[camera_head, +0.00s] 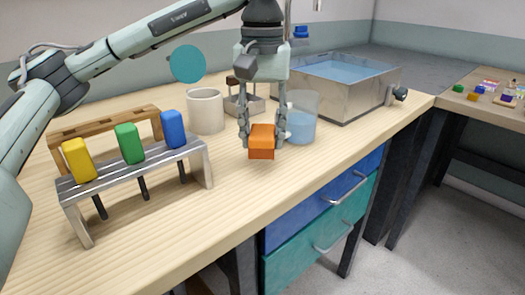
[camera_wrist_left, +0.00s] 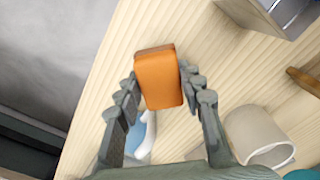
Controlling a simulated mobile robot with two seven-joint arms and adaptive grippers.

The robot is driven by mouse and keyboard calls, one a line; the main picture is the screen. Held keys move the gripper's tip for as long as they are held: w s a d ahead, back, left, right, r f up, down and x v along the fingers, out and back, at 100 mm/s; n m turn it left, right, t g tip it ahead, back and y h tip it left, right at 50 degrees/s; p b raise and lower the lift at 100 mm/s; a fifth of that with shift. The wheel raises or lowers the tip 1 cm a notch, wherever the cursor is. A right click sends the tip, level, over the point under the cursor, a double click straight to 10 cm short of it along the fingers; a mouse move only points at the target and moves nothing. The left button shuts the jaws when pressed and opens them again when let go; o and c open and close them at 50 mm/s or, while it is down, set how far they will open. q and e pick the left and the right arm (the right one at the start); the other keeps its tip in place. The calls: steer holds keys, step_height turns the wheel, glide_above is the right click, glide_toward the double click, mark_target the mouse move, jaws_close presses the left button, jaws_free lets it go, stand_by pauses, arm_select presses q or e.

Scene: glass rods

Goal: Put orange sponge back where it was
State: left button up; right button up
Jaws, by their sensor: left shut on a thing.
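My left gripper (camera_head: 263,140) is shut on the orange sponge (camera_head: 261,141), with fingers on both sides of it. The sponge also shows between the fingers in the left wrist view (camera_wrist_left: 159,80). In the head view it appears just in front of a clear beaker of blue liquid (camera_head: 302,122); I cannot tell whether anything hangs below the sponge. A metal rack (camera_head: 197,158) at the left holds a yellow block (camera_head: 78,160), a green block (camera_head: 130,144) and a blue block (camera_head: 174,130) in a row, with dark rods below. My right gripper is not in view.
A cream cup (camera_head: 205,110) stands behind the rack, beside a wooden stand (camera_head: 100,124). A metal basin of water (camera_head: 365,95) is at the back right. The wooden table (camera_head: 180,215) is bare in front of the rack.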

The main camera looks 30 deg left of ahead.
mark_target(263, 151)
arm_select(q)
step_height(263, 151, down, 3)
steer(key=shift+f, duration=0.4)
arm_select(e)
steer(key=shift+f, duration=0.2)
arm_select(q)
steer(key=shift+f, duration=0.15)
steer(key=o, duration=1)
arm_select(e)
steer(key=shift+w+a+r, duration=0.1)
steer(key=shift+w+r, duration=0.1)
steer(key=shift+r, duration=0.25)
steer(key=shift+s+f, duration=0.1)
